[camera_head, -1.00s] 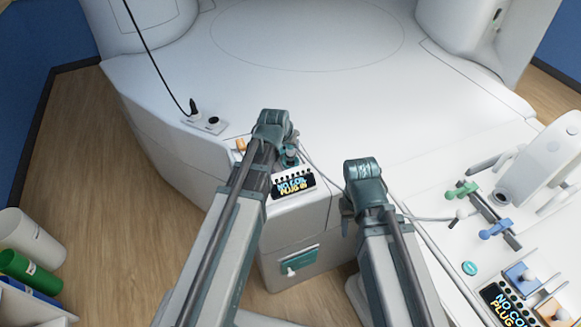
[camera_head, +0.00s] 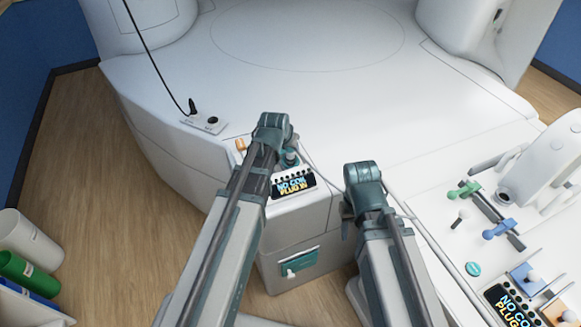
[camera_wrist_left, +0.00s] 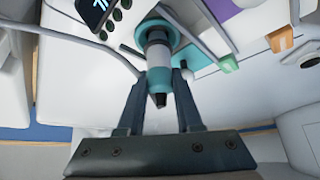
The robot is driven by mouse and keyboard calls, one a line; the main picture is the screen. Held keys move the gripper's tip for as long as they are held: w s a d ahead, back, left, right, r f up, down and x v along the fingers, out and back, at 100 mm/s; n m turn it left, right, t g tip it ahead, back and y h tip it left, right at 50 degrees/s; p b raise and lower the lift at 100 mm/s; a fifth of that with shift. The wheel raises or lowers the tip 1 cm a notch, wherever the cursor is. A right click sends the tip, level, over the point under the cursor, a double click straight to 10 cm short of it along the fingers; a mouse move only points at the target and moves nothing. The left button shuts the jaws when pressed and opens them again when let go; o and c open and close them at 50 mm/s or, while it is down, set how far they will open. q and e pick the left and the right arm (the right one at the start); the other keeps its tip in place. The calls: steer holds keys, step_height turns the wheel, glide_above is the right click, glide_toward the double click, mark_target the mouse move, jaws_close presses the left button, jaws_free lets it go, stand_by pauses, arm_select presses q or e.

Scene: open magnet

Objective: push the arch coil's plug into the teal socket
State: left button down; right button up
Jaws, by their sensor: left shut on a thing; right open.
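My left gripper (camera_wrist_left: 158,95) is shut on the arch coil's plug (camera_wrist_left: 158,58), which has a pale body, a teal band and a black end between the fingers. The plug lines up with the teal socket (camera_wrist_left: 172,33); its front end is at the socket's ring, and I cannot tell how deep it sits. In the head view the teal socket (camera_head: 290,159) shows just right of my left gripper (camera_head: 276,140), whose fingers are mostly hidden. My right gripper (camera_head: 347,218) is open, right of the socket panel, its fingertips partly hidden.
The panel's display (camera_head: 293,186) reads "NO COIL PLUG IN". An orange part (camera_head: 241,145) is left of my left gripper. Green and blue handles (camera_head: 497,228) are at right. The white bed behind is clear.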

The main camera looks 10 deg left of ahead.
arm_select(q)
steer(key=shift+f+b, duration=0.85)
steer(key=shift+f, duration=0.1)
steer(key=c, duration=0.5)
jaws_free()
steer(key=shift+r, duration=0.1)
steer(key=p+v, duration=1.1)
steer(key=v, duration=0.2)
steer(key=shift+s+r+p, duration=0.2)
steer(key=shift+r+p, duration=0.15)
